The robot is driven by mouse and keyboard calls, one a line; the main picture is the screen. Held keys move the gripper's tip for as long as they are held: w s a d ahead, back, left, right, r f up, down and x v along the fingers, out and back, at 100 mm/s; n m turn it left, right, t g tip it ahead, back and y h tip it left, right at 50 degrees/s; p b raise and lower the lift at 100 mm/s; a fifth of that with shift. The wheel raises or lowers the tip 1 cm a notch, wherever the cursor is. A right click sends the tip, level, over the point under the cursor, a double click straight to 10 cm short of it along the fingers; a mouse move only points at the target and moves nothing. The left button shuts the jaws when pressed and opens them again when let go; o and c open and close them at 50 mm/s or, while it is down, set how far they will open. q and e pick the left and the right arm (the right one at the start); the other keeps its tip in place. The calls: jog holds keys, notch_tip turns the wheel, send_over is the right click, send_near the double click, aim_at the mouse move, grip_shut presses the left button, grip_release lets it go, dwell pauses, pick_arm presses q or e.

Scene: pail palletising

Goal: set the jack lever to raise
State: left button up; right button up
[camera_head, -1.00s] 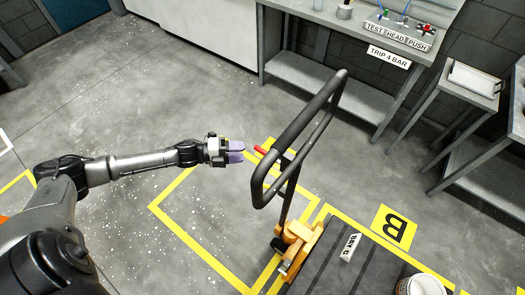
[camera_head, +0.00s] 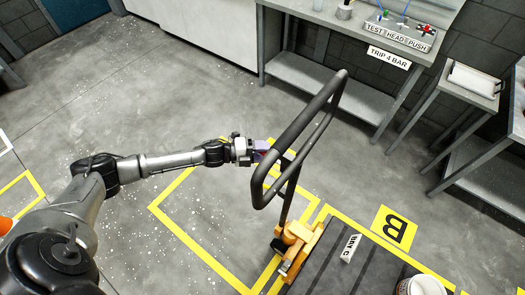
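The jack lever is a small red lever (camera_head: 265,154) beside the upright of the pallet jack, under its black loop handle (camera_head: 310,117). Little of the lever shows now, as my gripper covers most of it. My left gripper (camera_head: 261,151) is at the lever with its pale purple fingertips on either side of the red. Whether the fingers press on it cannot be told. The jack's yellow base (camera_head: 294,240) stands at the lower middle. My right gripper is not in view.
A dark pallet deck (camera_head: 335,272) with a "BAY C" sign (camera_head: 350,248) and a white pail (camera_head: 424,287) lies at the lower right. A grey workbench (camera_head: 330,88) stands at the back. The floor left of the jack is clear.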

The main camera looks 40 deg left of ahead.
pick_arm(q)
jog(key=shift+c, duration=0.2)
grip_shut()
jog(key=shift+f, duration=0.1)
jog(key=shift+f+h+b, duration=0.3)
jog(key=shift+f+b, duration=0.2)
jog(key=shift+b, duration=0.35)
jog(key=f+n+t+h+b, duration=0.1)
jog(key=n+b, duration=0.1)
jog(key=d+f+n+t+h+b, duration=0.1)
jog(key=f+n+t+b, duration=0.1)
jog(key=b, duration=0.1)
jog(key=shift+f, duration=0.1)
